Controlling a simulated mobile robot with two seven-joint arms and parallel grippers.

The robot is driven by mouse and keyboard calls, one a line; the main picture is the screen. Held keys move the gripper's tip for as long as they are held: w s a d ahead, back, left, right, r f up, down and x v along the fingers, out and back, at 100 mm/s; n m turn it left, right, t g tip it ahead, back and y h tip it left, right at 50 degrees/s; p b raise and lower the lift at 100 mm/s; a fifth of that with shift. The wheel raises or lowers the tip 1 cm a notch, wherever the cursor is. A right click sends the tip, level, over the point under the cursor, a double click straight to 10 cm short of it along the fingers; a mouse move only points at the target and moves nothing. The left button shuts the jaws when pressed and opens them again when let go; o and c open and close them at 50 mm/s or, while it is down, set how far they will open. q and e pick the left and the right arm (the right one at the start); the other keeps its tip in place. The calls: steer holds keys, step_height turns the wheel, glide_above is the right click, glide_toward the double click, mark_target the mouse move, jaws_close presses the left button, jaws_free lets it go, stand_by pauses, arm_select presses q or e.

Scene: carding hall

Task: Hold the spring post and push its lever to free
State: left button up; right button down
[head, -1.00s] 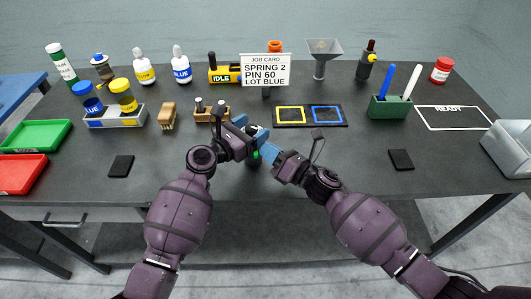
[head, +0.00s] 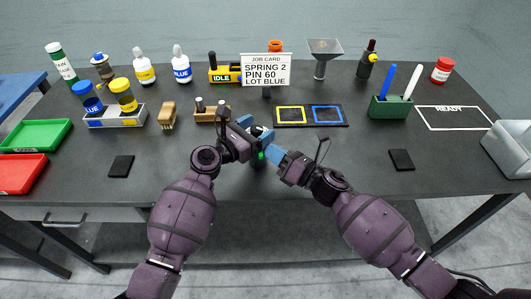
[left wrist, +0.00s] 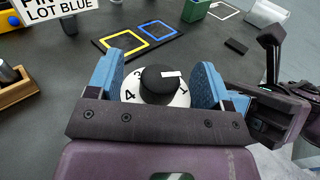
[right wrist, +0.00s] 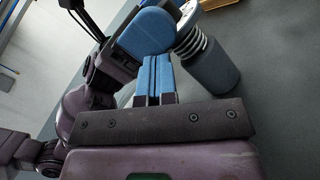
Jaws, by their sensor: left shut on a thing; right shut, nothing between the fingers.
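The spring post (head: 259,159) stands upright near the front middle of the table, mostly covered by my grippers. My left gripper (head: 258,133) is shut around its upper part. The left wrist view shows the white numbered dial (left wrist: 130,93) and black knob (left wrist: 160,84) between the blue fingers. The right wrist view shows the post's dark grey base (right wrist: 213,75) and pale coil spring (right wrist: 190,40), with a left finger (right wrist: 150,30) beside it. My right gripper (head: 277,157) is shut and empty, just right of the post; its fingers (right wrist: 155,78) lie together. I cannot make out the lever clearly.
The job card (head: 266,70) reads SPRING 2, PIN 60, LOT BLUE. Behind the grippers lie a board with yellow and blue squares (head: 340,123) and a wooden block with pegs (head: 205,115). Dark pads (head: 121,166) (head: 401,160) lie either side; the front table is otherwise clear.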

arm_select(q)
steer(key=shift+s+d+f, duration=0.1)
steer(key=shift+s+d, duration=0.1)
steer(key=shift+d, duration=0.4)
arm_select(e)
steer(key=shift+s+a+r+y, duration=0.3)
steer(key=shift+s+a, duration=0.05)
steer(key=shift+s, duration=0.05)
steer(key=shift+d, duration=0.15)
arm_select(q)
steer(key=shift+a, duration=0.3)
arm_select(e)
steer(key=shift+w+d+f, duration=0.1)
steer(key=shift+w+d, duration=0.05)
steer(key=shift+d, duration=0.75)
steer(key=shift+w+d+f, duration=0.1)
steer(key=shift+w+d, duration=0.1)
steer(key=shift+d, duration=0.65)
steer(key=shift+w+d, duration=0.15)
steer(key=shift+d, duration=0.75)
arm_select(q)
steer(key=o, duration=1.3)
steer(key=shift+w, duration=0.1)
